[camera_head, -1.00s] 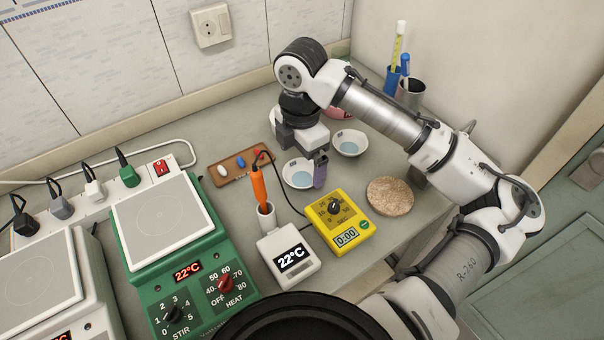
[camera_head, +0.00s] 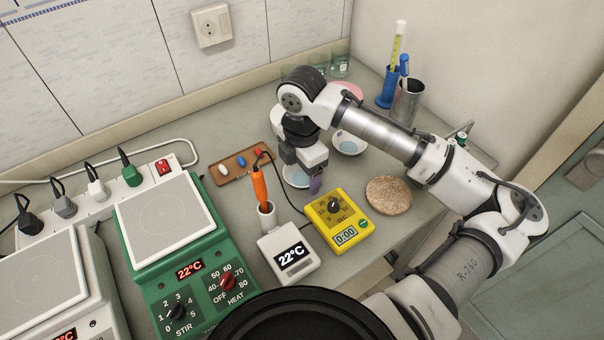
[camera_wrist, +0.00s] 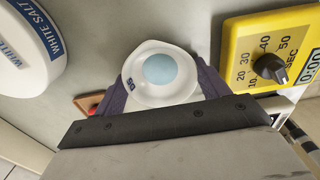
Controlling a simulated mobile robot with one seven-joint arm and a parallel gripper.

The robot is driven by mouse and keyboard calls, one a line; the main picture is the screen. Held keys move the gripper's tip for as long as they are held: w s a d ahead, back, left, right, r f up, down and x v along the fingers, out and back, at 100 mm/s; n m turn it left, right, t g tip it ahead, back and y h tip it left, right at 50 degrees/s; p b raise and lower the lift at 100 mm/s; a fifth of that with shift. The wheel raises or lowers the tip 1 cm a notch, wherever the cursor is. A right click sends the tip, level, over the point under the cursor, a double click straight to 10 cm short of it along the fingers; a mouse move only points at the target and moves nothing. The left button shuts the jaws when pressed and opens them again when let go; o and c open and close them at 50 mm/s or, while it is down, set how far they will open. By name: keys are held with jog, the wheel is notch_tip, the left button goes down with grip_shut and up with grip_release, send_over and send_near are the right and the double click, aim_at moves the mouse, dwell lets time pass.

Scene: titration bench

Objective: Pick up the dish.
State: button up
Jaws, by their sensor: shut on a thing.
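A similar white dish with a blue centre (camera_head: 350,143) stands behind to the right.
A yellow timer (camera_head: 340,222) is close on the right. An orange probe (camera_head: 260,187) and its white display (camera_head: 289,252) stand in front. A brown tray (camera_head: 235,168) with small coloured pieces is at left. A cork mat (camera_head: 388,195) lies right. A white salt container (camera_wrist: 25,50) is close by.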

aim_at(302, 178)
jog(key=shift+r, duration=0.1)
notch_tip(302, 178, up, 20)
jog(key=b, duration=0.1)
dwell(0.6)
